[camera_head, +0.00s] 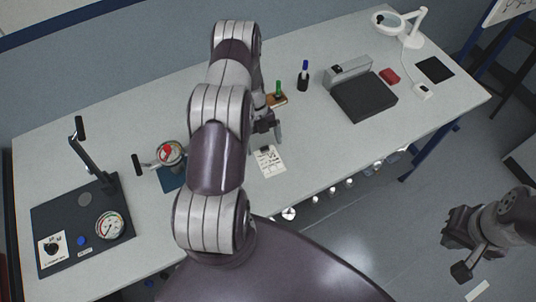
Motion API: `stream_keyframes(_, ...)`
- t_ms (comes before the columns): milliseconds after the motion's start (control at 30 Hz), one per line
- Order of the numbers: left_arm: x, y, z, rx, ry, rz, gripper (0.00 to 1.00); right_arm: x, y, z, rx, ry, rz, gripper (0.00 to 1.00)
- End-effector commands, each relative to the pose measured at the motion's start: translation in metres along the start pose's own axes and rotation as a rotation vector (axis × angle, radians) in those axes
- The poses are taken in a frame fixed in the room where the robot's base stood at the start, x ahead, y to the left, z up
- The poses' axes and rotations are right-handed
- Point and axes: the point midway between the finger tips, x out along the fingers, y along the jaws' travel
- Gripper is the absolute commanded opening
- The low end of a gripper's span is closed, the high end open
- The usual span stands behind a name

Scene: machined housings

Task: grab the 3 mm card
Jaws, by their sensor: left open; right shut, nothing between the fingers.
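A white card (269,161) with dark print lies on the table just below my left gripper in the picture. Its print is too small to read, so I cannot tell whether it is the 3 mm card. My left gripper (271,131) is open over the table, partly hidden by its own arm. Its fingers are close to the card's upper edge, and I see nothing held between them. My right gripper (469,259) is shut and empty, off the table over the floor at the lower right.
A green-capped item (279,88) stands on a brown block behind the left gripper. A blue-capped bottle (303,75) and dark plate (364,97) are to the right. The table's front edge runs below the card.

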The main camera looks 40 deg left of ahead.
Motion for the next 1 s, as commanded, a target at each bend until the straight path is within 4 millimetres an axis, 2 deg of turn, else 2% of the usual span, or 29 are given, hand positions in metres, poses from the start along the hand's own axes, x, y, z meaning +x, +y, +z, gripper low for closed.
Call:
stream_keyframes(33, 0.004, 0.000, -0.001, 0.001, 0.000, 0.001, 1.00, -0.007, 0.000, -0.001, 0.000, 0.000, 0.000, 0.00)
stream_keyframes(133, 0.015, 0.000, 0.000, 0.001, -0.001, 0.000, 1.00, -0.009, 0.000, -0.001, 0.000, 0.000, 0.000, 0.00)
stream_keyframes(333, 0.018, 0.000, 0.001, 0.001, -0.003, -0.001, 1.00, -0.007, 0.000, -0.001, 0.000, -0.001, 0.000, 0.00)
stream_keyframes(367, 0.018, 0.000, 0.001, 0.001, -0.003, -0.001, 0.94, -0.007, 0.000, -0.001, 0.000, -0.001, 0.000, 0.00)
stream_keyframes(500, 0.018, 0.000, 0.001, 0.001, -0.003, -0.001, 0.49, -0.007, 0.000, -0.001, 0.000, -0.001, 0.000, 0.00)
stream_keyframes(833, 0.016, -0.001, 0.001, 0.001, -0.003, -0.001, 0.48, -0.006, 0.000, -0.001, 0.000, -0.001, 0.000, 0.00)
stream_keyframes(1000, 0.004, -0.001, -0.004, 0.001, -0.005, -0.002, 0.48, 0.003, 0.000, 0.000, 0.000, -0.001, 0.000, 0.00)
